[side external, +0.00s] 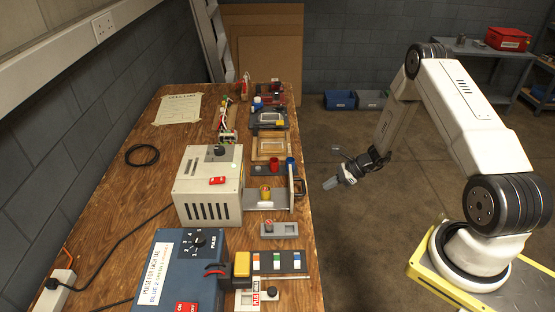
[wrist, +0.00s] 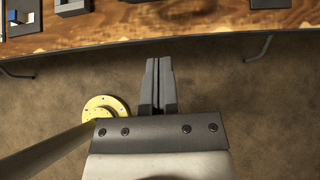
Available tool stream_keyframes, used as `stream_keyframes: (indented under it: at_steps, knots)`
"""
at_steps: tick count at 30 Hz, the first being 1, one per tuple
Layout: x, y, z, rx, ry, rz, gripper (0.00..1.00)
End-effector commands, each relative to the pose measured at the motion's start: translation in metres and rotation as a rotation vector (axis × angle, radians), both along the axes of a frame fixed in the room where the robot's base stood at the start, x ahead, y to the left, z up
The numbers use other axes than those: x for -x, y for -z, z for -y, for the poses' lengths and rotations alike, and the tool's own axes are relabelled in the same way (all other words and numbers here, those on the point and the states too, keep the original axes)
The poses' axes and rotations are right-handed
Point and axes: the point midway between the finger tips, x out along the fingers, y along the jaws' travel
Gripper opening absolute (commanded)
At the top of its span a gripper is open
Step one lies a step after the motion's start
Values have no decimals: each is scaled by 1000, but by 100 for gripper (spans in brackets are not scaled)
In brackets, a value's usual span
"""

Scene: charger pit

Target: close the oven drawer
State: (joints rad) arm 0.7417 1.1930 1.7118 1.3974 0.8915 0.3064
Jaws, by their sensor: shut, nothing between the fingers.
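The oven (side external: 208,190) is a cream box with dark vent slots, standing on the wooden bench. Its drawer (side external: 254,202) stands open, extended to the right toward the bench edge. The upright drawer front (side external: 292,182) carries a dark handle (side external: 299,187) on its outer side. My gripper (side external: 330,184) is to the right of the drawer front, beyond the bench edge and apart from the handle. In the wrist view my gripper (wrist: 158,66) has its fingers together, with nothing between them. I cannot make out the drawer in that view.
The blue control box (side external: 182,265) and a row of coloured switches (side external: 279,262) are nearer the camera. A wooden tray (side external: 271,148) and other devices lie farther along the bench (side external: 125,195). The wrist view shows a yellow round plate (wrist: 97,113) left of my fingers.

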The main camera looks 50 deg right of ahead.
Motion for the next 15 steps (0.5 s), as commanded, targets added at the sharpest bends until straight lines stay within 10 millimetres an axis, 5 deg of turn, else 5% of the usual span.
stream_keyframes:
  at_steps: [3,15]
  knots:
    - [-10,11,-12,0,-3,-2,0]
    - [-34,2,-35,1,0,-1,0]
